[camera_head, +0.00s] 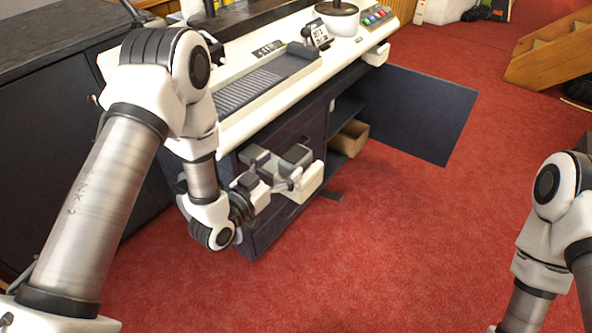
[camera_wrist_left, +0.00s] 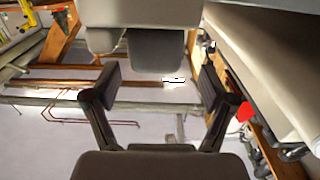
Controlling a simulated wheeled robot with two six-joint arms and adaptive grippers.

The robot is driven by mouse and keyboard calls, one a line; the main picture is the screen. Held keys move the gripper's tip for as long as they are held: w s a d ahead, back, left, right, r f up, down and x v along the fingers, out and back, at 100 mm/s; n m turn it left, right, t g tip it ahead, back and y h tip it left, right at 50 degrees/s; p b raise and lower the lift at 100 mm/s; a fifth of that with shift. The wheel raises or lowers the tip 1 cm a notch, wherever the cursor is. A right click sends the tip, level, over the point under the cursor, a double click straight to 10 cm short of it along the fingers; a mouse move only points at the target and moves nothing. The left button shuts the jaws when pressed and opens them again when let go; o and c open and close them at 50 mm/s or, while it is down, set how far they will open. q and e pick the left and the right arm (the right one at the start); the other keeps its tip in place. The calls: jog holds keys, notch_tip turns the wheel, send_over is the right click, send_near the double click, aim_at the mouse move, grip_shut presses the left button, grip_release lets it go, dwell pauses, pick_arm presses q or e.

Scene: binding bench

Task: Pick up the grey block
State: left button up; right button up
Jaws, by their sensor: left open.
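My left gripper (camera_head: 274,170) is beside the front of the dark bench cabinet, below the worktop. In the left wrist view its two dark fingers (camera_wrist_left: 160,92) are spread, with nothing held between them. A grey blocky shape (camera_wrist_left: 156,48) shows at the top of that view, beyond the fingertips. In the head view a dark grey blocky piece (camera_head: 296,154) shows by the fingers, above a white part. I cannot tell for certain whether either is the grey block. My right arm is at the right edge; its gripper is out of view.
The white worktop (camera_head: 250,122) with a grooved tray (camera_head: 262,86) runs above the gripper. An open dark cabinet door (camera_head: 417,112) stands out to the right, beside a shelf with a brown box (camera_head: 350,138). The red carpet (camera_head: 400,240) in front is clear.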

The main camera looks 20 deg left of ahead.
aim_at(306, 146)
pick_arm(q)
jog(key=x, duration=0.5)
jog(key=shift+d, duration=0.35)
jog(key=c, duration=1.4)
jog(key=shift+o, duration=0.2)
